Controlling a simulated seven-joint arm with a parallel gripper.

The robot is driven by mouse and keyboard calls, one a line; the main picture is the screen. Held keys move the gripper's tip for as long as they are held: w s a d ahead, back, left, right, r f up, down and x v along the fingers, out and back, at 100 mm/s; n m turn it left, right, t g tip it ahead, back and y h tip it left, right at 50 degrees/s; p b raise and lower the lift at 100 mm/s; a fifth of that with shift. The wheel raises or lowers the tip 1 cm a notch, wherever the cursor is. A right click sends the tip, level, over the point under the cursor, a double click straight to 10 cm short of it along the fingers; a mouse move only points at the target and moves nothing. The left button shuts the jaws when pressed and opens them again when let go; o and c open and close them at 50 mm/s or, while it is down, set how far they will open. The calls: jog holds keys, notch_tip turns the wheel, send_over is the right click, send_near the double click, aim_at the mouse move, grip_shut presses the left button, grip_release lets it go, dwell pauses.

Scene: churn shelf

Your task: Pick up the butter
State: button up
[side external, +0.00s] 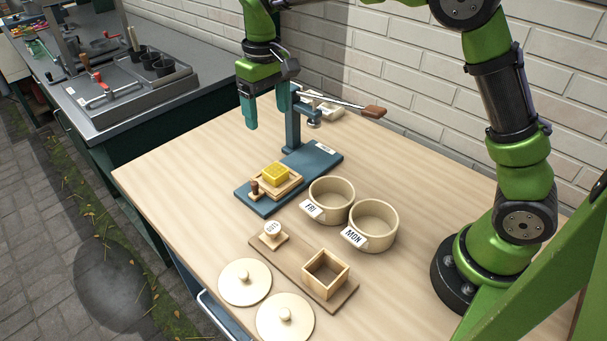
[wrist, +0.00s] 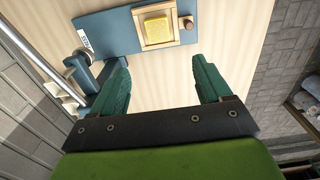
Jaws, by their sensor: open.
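The butter (side external: 276,174) is a small yellow block with a patterned top. It sits in a shallow wooden tray (side external: 290,189) on the blue base of a lever press (side external: 322,160). In the wrist view the butter (wrist: 157,29) shows near the top, beyond the fingertips. My gripper (side external: 268,105) is open and empty, with green fingers. It is raised above the table beside the press column, up and behind the butter in the side view. The wrist view shows the gap between the fingers (wrist: 161,75) with only table in it.
A small brown-handled peg (side external: 254,189) stands beside the butter. Two round tubs labelled FRI (side external: 331,198) and MON (side external: 372,222) stand to the right. A wooden box (side external: 325,274), a stamp (side external: 272,236) and two lids (side external: 245,282) lie in front. The press lever (side external: 345,104) sticks out near my gripper.

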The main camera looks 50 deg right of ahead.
send_over(273, 169)
notch_tip(273, 169, down, 10)
jog(key=shift+a, duration=0.1)
jog(key=shift+f, duration=2.6)
jog(key=c, duration=1.1)
jog(key=shift+r, duration=0.1)
